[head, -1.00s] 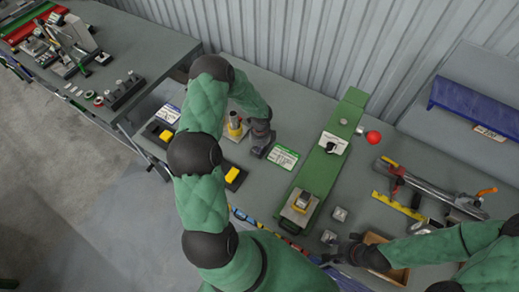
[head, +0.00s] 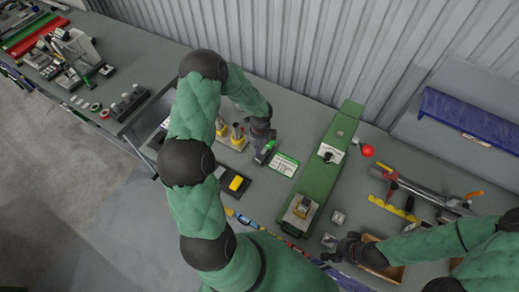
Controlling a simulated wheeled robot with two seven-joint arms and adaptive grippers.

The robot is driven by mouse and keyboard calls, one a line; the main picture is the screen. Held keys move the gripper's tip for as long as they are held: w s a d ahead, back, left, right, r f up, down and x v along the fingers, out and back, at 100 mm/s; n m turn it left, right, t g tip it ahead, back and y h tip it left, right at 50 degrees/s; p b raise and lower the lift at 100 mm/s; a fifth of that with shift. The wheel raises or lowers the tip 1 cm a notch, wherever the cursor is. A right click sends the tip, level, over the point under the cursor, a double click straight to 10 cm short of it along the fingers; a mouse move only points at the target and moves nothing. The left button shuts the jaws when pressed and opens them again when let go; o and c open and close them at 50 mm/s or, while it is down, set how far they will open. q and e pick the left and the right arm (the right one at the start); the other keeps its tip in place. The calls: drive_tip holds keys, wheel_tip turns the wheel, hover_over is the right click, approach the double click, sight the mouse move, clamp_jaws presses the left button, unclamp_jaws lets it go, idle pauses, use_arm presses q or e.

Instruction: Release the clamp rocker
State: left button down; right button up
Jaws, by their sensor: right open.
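A long green fixture (head: 318,180) runs across the table. It carries a white plate with a dark knob (head: 328,155) and a metal block with a brass-coloured top (head: 300,208). A red ball (head: 367,151) sits beside its far half. I cannot tell which part is the clamp rocker. A dark plate with a yellow block (head: 236,183) lies left of the fixture. My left gripper (head: 264,151) is low over the table, left of the white-green card, with a small green spot at it; its jaws are unclear. My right gripper (head: 340,252) is open near the front edge, by a wooden tray.
The white-green card (head: 283,164) lies between my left gripper and the fixture. Brass-topped pieces (head: 237,136) stand left of that gripper. Small metal blocks (head: 338,217), a yellow strip (head: 391,207) and a long metal tool (head: 430,196) lie right of the fixture. A wooden tray (head: 396,273) is at the front.

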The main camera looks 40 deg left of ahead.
use_arm(q)
drive_tip(key=shift+s+r+p, duration=0.25)
drive_tip(key=shift+r+p, duration=0.2)
drive_tip(key=shift+r, duration=0.65)
drive_tip(key=shift+s+a, duration=0.1)
